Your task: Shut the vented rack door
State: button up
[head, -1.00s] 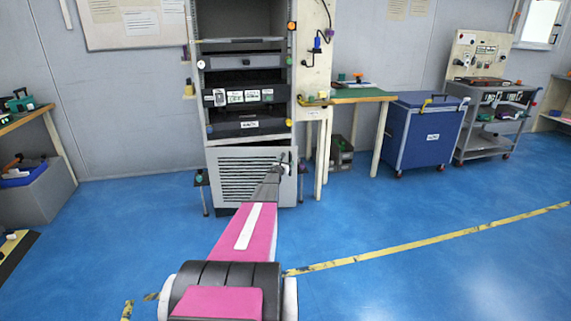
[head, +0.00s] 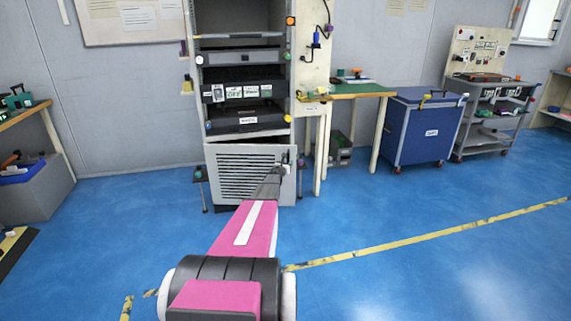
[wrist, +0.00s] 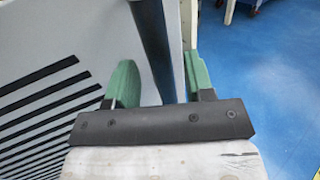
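The vented door (head: 235,175) is a pale grey panel with dark horizontal slots at the bottom of the tall rack (head: 199,100). It seems to stand slightly out from the rack, but I cannot tell how far. My gripper (head: 287,160) is at the door's right side, small in the head view. In the wrist view my gripper (wrist: 160,85) has its two green fingers apart, one each side of a dark upright bar (wrist: 152,35), apparently the door's handle. Gaps show beside the bar. The slotted panel (wrist: 95,45) lies to the left.
Rack units with labels fill the shelves above the door. A green-topped table (head: 350,91) stands right of the rack, then a blue bin (head: 420,130) and a grey cart (head: 488,125). Small stands flank the door, the left one (head: 200,178) close by. The blue floor in front is open.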

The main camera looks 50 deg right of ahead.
jog(key=shift+s+a, duration=0.45)
jog(key=shift+s, duration=0.35)
jog(key=shift+s+a, duration=0.45)
jog(key=shift+s, duration=0.3)
